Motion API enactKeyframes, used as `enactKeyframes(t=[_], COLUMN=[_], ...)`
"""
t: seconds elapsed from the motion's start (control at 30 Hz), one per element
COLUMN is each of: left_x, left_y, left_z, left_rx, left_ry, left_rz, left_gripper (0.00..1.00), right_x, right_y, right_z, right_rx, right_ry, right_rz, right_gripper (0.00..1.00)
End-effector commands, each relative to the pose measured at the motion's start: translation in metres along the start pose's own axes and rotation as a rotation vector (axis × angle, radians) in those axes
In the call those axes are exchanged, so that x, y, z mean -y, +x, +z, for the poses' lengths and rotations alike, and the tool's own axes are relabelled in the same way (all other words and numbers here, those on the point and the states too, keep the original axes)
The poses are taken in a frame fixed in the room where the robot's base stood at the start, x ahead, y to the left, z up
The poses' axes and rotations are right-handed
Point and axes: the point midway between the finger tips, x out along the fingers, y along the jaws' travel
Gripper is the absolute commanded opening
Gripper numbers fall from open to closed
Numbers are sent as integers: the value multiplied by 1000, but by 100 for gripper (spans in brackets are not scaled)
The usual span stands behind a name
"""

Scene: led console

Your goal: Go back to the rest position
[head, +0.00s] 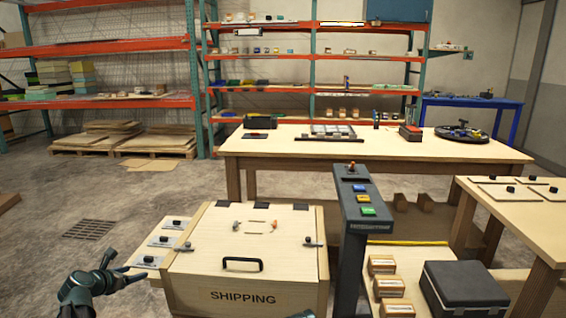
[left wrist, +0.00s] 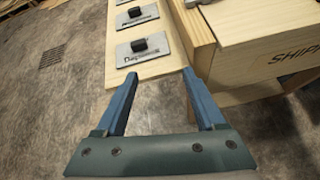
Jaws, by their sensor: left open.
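My left gripper (head: 128,264) is open and empty at the lower left of the head view, to the left of the shipping box (head: 243,298). In the left wrist view its two blue fingers (left wrist: 159,73) are apart, over the floor and the near end of a side board (left wrist: 152,62) with labelled plates. Nothing is between the fingers. The grey console (head: 352,240) with blue, yellow and green buttons stands right of the box.
The box lid (head: 205,262) is down, with a black handle. A black case (head: 465,288) and several small wooden blocks (head: 382,265) are at lower right. A long workbench (head: 270,147) stands behind. Open concrete floor (head: 40,230) lies to the left.

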Motion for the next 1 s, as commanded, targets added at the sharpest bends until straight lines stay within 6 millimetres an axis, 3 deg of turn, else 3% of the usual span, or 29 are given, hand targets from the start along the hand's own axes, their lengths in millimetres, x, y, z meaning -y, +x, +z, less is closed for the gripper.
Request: enactKeyframes(t=[0.27, 0.47, 0.63, 0.8, 1.0], left_x=[60, 125, 206, 282, 329], left_y=[8, 10, -1, -29, -64], left_z=[-7, -20, -44, -79, -110], left_rx=[-72, -135, -184, -179, -108], left_ry=[301, 663, 1157, 1745, 2235], left_rz=[-99, -232, -443, -740, -1053], left_gripper=[71, 71, 71, 71, 71], right_x=[0, 0, 0, 0, 0], right_y=[0, 0, 0, 0, 0], right_z=[0, 0, 0, 0, 0], right_rx=[0, 0, 0, 0, 0], right_ry=[0, 0, 0, 0, 0], right_rz=[0, 0, 0, 0, 0], right_gripper=[46, 46, 46, 46, 46])
